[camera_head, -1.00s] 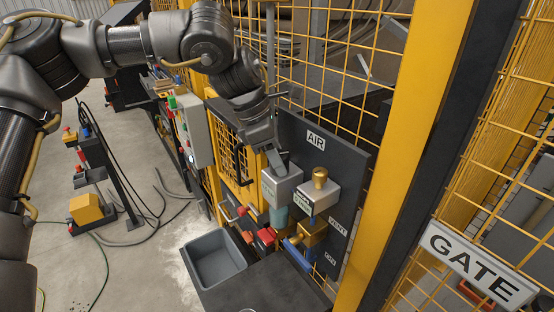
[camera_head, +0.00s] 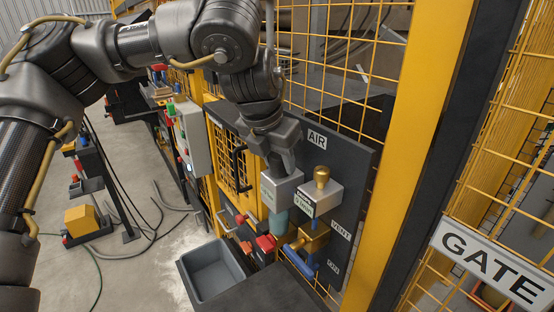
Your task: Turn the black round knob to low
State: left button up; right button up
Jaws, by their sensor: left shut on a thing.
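My left gripper (camera_head: 283,162) points down onto the top of the left grey box (camera_head: 280,188) on the dark AIR panel (camera_head: 345,165). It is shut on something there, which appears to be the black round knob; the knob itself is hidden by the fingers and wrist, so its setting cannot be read. A second grey box (camera_head: 318,198) stands just right of it with a brass round knob (camera_head: 321,177) on top, clear of the gripper. My right gripper is not in view.
Below the boxes are a blue lever (camera_head: 298,264) and a red handle (camera_head: 266,243). A grey bin (camera_head: 212,270) stands at the lower left beside a dark tabletop (camera_head: 262,295). A yellow post (camera_head: 400,150) and mesh fence close off the right.

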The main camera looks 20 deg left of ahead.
pick_arm(q)
jog(key=n+y, duration=0.1)
jog(key=n, duration=0.2)
jog(key=n+y, duration=0.1)
jog(key=n, duration=0.2)
jog(key=shift+d+p, duration=0.1)
jog(key=shift+p, duration=0.25)
dwell(0.4)
jog(key=o, duration=1)
jog(key=b+v, duration=0.1)
jog(key=v, duration=0.9)
jog(key=shift+d+r, duration=0.25)
jog(key=shift+r, duration=0.1)
jog(key=shift+s, duration=0.1)
